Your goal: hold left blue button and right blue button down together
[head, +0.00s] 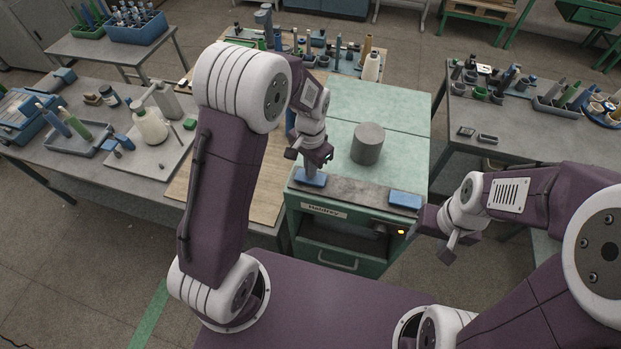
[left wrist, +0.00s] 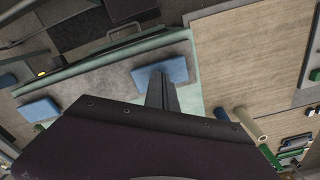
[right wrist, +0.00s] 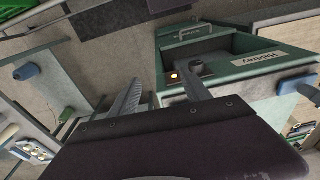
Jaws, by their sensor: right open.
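The left blue button (head: 311,177) is on the grey strip at the front of the green machine. My left gripper (head: 314,164) points down at it from above. In the left wrist view the shut fingers (left wrist: 160,90) overlap the left button (left wrist: 176,70); whether they touch it is unclear. The right blue button (head: 405,200) is at the strip's right end and also shows in the left wrist view (left wrist: 38,110). My right gripper (head: 437,236) is open and empty, to the right of and in front of that button. In the right wrist view its fingers (right wrist: 163,95) are apart.
A grey cylinder (head: 368,143) stands on the machine top behind the buttons. Cluttered benches stand left (head: 60,160) and right (head: 515,130). Open floor lies between machine and right bench.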

